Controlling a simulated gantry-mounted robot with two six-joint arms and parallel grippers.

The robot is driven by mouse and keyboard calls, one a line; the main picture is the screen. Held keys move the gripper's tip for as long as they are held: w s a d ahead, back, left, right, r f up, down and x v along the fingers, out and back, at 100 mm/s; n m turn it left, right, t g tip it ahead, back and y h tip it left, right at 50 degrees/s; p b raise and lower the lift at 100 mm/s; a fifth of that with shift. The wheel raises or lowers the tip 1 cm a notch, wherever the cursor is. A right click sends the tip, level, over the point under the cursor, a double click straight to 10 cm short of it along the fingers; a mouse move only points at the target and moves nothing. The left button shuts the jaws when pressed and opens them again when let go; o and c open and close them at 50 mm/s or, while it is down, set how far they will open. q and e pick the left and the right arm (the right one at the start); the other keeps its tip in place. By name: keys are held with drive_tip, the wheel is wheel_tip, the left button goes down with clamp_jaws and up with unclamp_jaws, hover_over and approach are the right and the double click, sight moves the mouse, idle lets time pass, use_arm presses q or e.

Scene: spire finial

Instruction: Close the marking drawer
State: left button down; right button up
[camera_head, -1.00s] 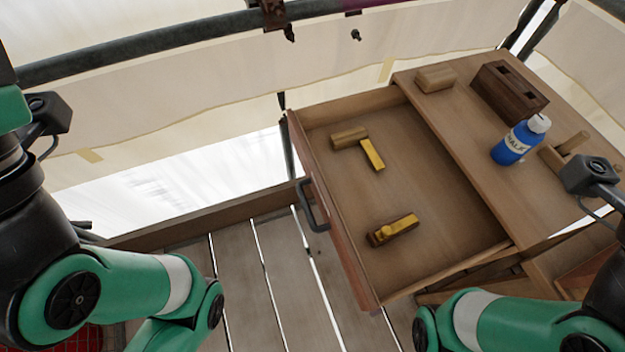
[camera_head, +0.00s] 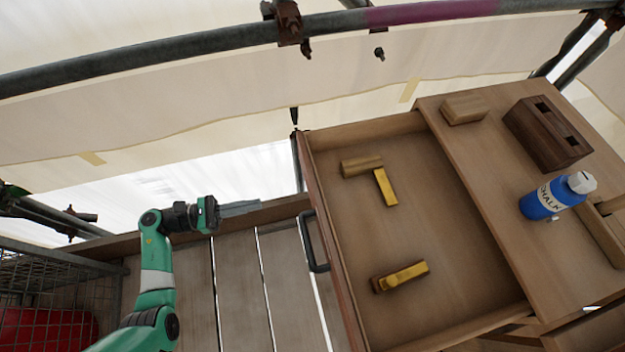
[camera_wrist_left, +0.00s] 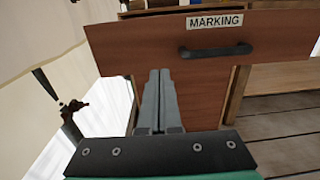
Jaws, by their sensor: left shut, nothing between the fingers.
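The marking drawer (camera_head: 455,235) is pulled open from the wooden bench. Its front panel faces left, with a dark handle (camera_head: 315,241) on it. In the left wrist view the front (camera_wrist_left: 130,50) carries a "MARKING" label (camera_wrist_left: 215,21) above the handle (camera_wrist_left: 216,51). Two wood-and-brass tools lie inside: one (camera_head: 377,178) near the back, the other (camera_head: 400,277) nearer the front. My left gripper (camera_head: 258,204) is shut and empty, left of the drawer front and apart from the handle. In its wrist view the fingers (camera_wrist_left: 158,75) point at the panel, left of the handle. My right gripper is out of view.
A scaffold pipe (camera_head: 200,45) crosses the back. A wire cage (camera_head: 55,300) stands lower left. Plank floor lies left of the drawer.

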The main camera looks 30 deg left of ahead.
use_arm(q)
drive_tip(key=b, duration=0.3)
approach(316, 191)
drive_tip(key=x, duration=0.6)
drive_tip(key=shift+w+d+f, duration=0.1)
drive_tip(key=shift+w+f, duration=0.2)
drive_tip(key=shift+w, duration=0.2)
drive_tip(key=shift+d, duration=0.15)
